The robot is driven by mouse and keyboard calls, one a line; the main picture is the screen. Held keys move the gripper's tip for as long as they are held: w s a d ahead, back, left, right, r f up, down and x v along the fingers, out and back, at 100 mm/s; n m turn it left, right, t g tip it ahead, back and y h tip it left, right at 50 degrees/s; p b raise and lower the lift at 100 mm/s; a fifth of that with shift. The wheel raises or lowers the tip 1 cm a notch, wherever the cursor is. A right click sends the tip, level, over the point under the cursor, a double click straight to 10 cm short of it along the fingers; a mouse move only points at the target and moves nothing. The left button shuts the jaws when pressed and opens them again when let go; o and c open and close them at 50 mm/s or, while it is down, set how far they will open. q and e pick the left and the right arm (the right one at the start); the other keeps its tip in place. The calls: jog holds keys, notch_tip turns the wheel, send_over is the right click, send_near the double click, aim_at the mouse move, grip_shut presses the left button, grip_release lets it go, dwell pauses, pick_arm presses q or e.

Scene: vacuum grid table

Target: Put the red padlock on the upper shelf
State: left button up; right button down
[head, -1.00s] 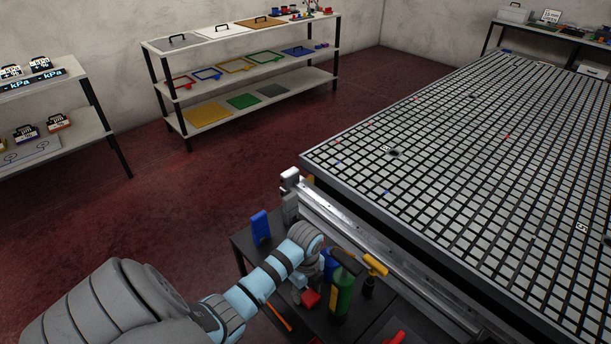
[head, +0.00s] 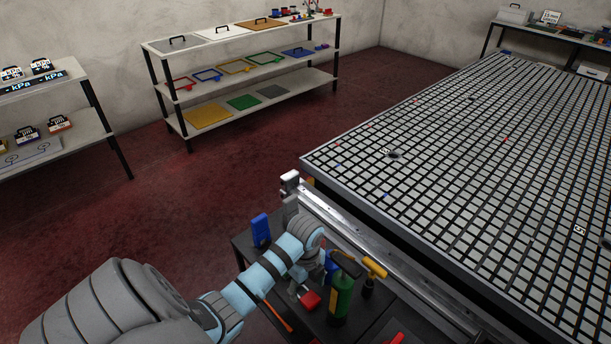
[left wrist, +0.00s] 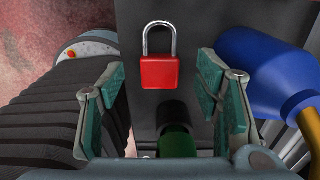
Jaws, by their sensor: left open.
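The red padlock (left wrist: 160,73) with a silver shackle lies on a dark surface in the left wrist view, shackle pointing up the picture. My left gripper (left wrist: 161,92) is open, with its teal finger pads on either side of the padlock and apart from it. In the head view the padlock (head: 311,300) shows as a red block on the dark cart, beside my left gripper (head: 303,286), partly hidden by it. Two shelf racks show: the back rack's upper shelf (head: 215,42) and the left rack's upper shelf (head: 40,92). My right gripper is not in view.
A green bottle (head: 340,298), a yellow-handled tool (head: 374,268) and a blue object (head: 261,230) stand close by on the cart (head: 248,250). A blue object (left wrist: 262,72) is right of my fingers. The grid table (head: 450,150) lies right; red floor is open leftward.

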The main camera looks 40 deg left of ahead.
aim_at(305, 294)
pick_arm(q)
notch_tip(305, 294, up, 8)
jog(key=p, duration=0.1)
jog(key=shift+r+p, duration=0.25)
jog(key=shift+p, duration=0.1)
